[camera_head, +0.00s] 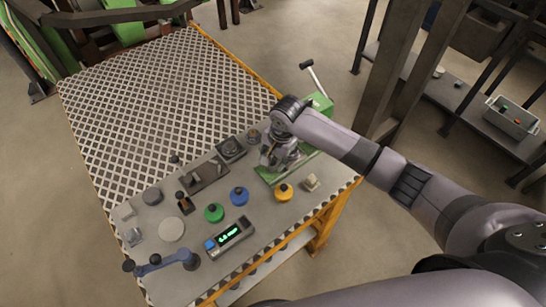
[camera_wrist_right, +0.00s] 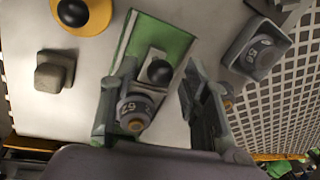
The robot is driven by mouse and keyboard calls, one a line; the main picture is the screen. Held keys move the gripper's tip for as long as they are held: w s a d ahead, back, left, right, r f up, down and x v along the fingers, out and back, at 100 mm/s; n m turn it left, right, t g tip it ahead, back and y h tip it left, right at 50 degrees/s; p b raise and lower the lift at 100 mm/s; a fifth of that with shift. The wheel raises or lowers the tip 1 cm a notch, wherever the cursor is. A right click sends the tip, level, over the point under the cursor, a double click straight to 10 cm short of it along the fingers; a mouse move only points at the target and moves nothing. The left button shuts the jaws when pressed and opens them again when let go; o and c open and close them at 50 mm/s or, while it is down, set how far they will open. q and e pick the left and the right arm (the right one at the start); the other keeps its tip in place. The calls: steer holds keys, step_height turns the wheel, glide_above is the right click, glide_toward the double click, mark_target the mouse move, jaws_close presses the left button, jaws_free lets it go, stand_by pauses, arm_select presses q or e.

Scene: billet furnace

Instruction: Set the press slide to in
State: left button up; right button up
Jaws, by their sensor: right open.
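The green press stands at the right side of the bench, with its raised lever (camera_head: 313,76) at the back and its green bed (camera_head: 268,176) in front. In the right wrist view the green bed (camera_wrist_right: 178,42) carries a grey slide with a black ball knob (camera_wrist_right: 160,71). My right gripper (camera_head: 272,164) is over the press, pointing down. In its wrist view the open fingers (camera_wrist_right: 157,95) stand on either side of the slide's near part and a round grey marked piece (camera_wrist_right: 135,112). I cannot tell whether they touch. My arm hides much of the press. My left gripper is out of view.
Yellow (camera_head: 284,192), blue (camera_head: 239,196) and green (camera_head: 214,212) knobbed discs and a pale block (camera_head: 311,182) sit near the press. A display box (camera_head: 230,235) stands at the front edge. The perforated bench top (camera_head: 165,100) behind is clear.

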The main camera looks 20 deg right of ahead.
step_height(320, 180, up, 12)
steer(key=s+d, duration=0.1)
steer(key=s, duration=0.1)
steer(key=shift+d, duration=0.15)
steer(key=shift+f, duration=0.1)
